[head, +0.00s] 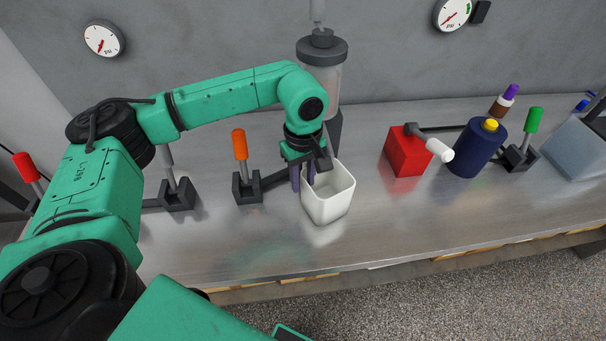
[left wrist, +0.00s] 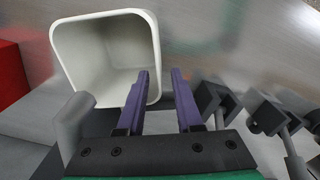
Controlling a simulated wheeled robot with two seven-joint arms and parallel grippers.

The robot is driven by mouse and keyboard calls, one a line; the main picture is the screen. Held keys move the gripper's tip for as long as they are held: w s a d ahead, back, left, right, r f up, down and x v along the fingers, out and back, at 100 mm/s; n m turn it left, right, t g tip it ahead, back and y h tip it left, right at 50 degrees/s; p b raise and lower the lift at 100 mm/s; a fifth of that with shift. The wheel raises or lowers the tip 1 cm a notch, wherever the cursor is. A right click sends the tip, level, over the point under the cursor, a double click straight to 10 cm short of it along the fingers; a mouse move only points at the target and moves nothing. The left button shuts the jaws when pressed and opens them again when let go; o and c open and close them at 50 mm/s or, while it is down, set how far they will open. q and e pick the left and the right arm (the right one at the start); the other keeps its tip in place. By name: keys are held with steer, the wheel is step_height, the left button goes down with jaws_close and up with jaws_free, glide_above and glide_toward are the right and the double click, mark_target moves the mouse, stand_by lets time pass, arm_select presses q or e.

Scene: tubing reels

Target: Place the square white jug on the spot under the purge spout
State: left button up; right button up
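The square white jug (head: 328,205) stands upright and open-topped on the metal bench, in front of a tall dispenser (head: 335,85) with a black lid. It looks empty. My left gripper (head: 303,178) points down at the jug's left side. In the left wrist view the jug (left wrist: 85,60) lies at upper left. The two purple fingers of my left gripper (left wrist: 160,95) are apart, with the jug's near right wall between them and one finger over its mouth. I cannot tell whether they touch it. The purge spout and its spot are not clearly identifiable. My right gripper is out of view.
An orange-handled lever (head: 240,150) stands close left of the gripper. To the right are a red block (head: 405,155), a white-handled lever (head: 440,150), a dark blue canister (head: 475,150) and a green-handled lever (head: 532,125). The bench front (head: 400,230) is clear.

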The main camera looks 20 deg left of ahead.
arm_select(q)
step_height(320, 180, up, 12)
steer(key=b, duration=0.3)
steer(key=shift+r+b, duration=0.2)
steer(key=shift+b, duration=0.1)
